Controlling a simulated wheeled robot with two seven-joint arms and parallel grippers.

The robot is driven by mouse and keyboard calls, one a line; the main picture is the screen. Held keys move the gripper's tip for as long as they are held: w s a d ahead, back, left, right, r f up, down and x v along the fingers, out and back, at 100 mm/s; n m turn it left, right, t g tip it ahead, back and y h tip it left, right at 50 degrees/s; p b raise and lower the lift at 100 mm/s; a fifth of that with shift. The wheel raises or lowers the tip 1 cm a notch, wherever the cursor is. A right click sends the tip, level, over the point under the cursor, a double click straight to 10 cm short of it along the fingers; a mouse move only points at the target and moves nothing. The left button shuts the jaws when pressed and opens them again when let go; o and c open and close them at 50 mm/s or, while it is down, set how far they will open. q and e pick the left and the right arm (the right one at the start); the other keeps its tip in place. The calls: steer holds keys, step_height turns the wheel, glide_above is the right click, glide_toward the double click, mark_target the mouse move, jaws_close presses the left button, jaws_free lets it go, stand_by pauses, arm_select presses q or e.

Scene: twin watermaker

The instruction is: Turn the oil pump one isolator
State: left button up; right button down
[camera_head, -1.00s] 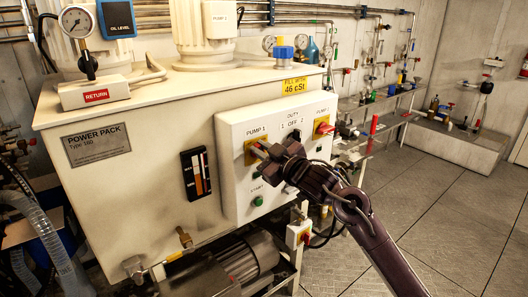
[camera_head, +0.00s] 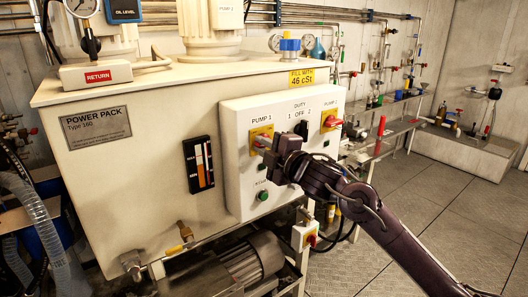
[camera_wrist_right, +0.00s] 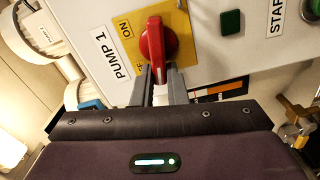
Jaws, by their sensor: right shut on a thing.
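The pump one isolator is a red rotary handle (camera_wrist_right: 153,40) on a yellow plate (camera_wrist_right: 184,38), beside the PUMP 1 label in the right wrist view. In the head view its yellow plate (camera_head: 261,132) shows on the white panel, with the handle partly hidden by my gripper. My right gripper (camera_wrist_right: 161,78) has its two grey fingers at the near end of the red handle, shut on it. In the head view the right gripper (camera_head: 272,150) reaches the isolator from the right. My left gripper is not in view.
The white control panel (camera_head: 237,180) also carries a black duty switch (camera_head: 301,129), a green start button (camera_head: 263,195) and another red isolator (camera_head: 331,121) at right. A power pack tank (camera_head: 150,150) stands behind it. The floor (camera_head: 440,220) at right is clear.

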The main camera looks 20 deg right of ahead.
steer(key=shift+f+n+b, duration=0.35)
steer(key=shift+n+b, duration=0.35)
steer(key=shift+n, duration=0.4)
steer(key=c, duration=1.4)
jaws_free()
steer(key=shift+c, duration=0.2)
